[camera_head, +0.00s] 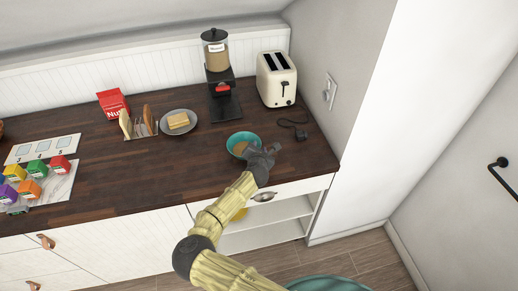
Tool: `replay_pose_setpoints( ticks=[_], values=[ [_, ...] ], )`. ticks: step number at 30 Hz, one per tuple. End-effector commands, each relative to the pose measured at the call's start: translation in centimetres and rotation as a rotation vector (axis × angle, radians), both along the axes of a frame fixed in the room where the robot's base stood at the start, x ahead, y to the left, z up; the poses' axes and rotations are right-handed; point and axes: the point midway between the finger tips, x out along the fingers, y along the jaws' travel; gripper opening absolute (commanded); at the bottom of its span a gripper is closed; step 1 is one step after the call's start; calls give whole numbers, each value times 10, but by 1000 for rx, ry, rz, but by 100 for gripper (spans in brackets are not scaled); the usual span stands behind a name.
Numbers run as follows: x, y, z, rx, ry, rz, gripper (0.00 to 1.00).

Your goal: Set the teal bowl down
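The teal bowl (236,136) is at the right part of the dark wooden counter, near its front, upright and with something brownish inside. I cannot tell whether it rests on the wood or hangs just above it. My gripper (257,154) reaches in from the front and is at the bowl's right front rim, overlapping it. The fingers are small and partly lost against the bowl, so I cannot tell if they are closed on the rim.
A cream toaster (276,80), its cord and plug (300,133), and a grinder-like dispenser (218,75) stand behind. A plate with food (178,123), toast rack (140,124), red packet (113,103) and colored blocks (30,188) lie left. Bare counter (140,175) lies left of the bowl.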

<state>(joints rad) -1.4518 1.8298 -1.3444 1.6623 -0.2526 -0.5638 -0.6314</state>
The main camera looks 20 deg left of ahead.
Motion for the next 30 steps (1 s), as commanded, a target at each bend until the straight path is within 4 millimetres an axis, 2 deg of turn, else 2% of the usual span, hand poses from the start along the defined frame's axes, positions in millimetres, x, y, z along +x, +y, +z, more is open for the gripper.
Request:
replay_pose_setpoints(
  ticks=[8, 24, 30],
  values=[
    [-10, -2, 5, 1, -2, -1, 30],
    [-82, -22, 38, 1, 1, 1, 30],
    [-101, -28, 50, 2, -1, -1, 30]
  ],
)
